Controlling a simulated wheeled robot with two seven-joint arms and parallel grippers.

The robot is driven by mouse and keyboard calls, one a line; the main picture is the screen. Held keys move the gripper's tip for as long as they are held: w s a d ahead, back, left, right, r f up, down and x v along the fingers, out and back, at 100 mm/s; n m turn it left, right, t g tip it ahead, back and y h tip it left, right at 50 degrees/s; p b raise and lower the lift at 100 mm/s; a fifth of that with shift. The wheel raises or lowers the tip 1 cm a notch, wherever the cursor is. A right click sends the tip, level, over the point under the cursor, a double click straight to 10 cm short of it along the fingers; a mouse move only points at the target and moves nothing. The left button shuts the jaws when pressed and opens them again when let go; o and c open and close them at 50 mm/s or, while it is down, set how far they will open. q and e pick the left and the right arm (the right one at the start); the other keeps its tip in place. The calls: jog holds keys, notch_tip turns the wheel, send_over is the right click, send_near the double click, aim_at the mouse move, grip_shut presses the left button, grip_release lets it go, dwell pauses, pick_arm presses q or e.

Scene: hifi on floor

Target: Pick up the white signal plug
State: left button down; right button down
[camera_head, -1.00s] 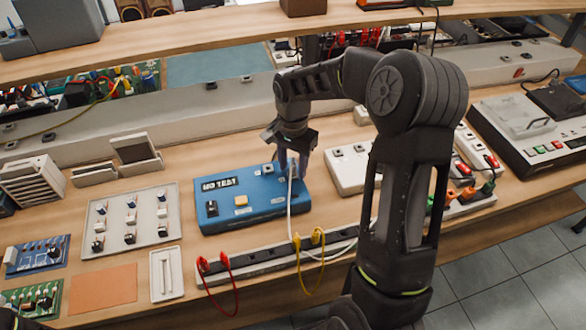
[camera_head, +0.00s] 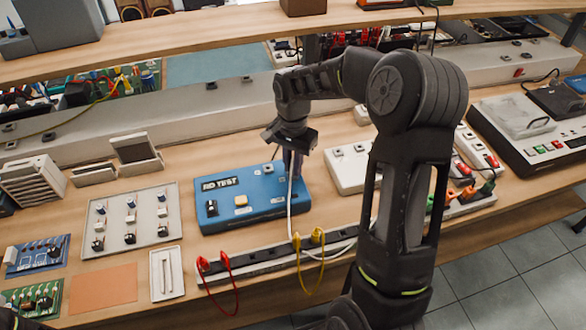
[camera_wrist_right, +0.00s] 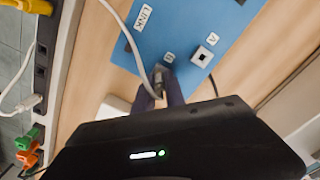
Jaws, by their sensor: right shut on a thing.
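My right gripper (camera_head: 291,168) is over the right part of the blue test box (camera_head: 238,212). My left gripper is not in view.
A socket strip (camera_head: 262,262) with red and yellow leads runs along the front edge. A tray of small switches (camera_head: 130,235) is at the left. A white box (camera_head: 348,172) stands close at the right. A shelf (camera_head: 200,35) crosses the back.

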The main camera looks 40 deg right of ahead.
jog(key=shift+r, duration=0.15)
jog(key=shift+w+r, duration=0.1)
jog(key=shift+r, duration=0.15)
pick_arm(q)
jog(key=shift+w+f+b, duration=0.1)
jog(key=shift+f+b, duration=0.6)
jog(key=shift+b, duration=0.15)
pick_arm(e)
notch_tip(320, 180, up, 9)
jog(key=shift+r, duration=0.15)
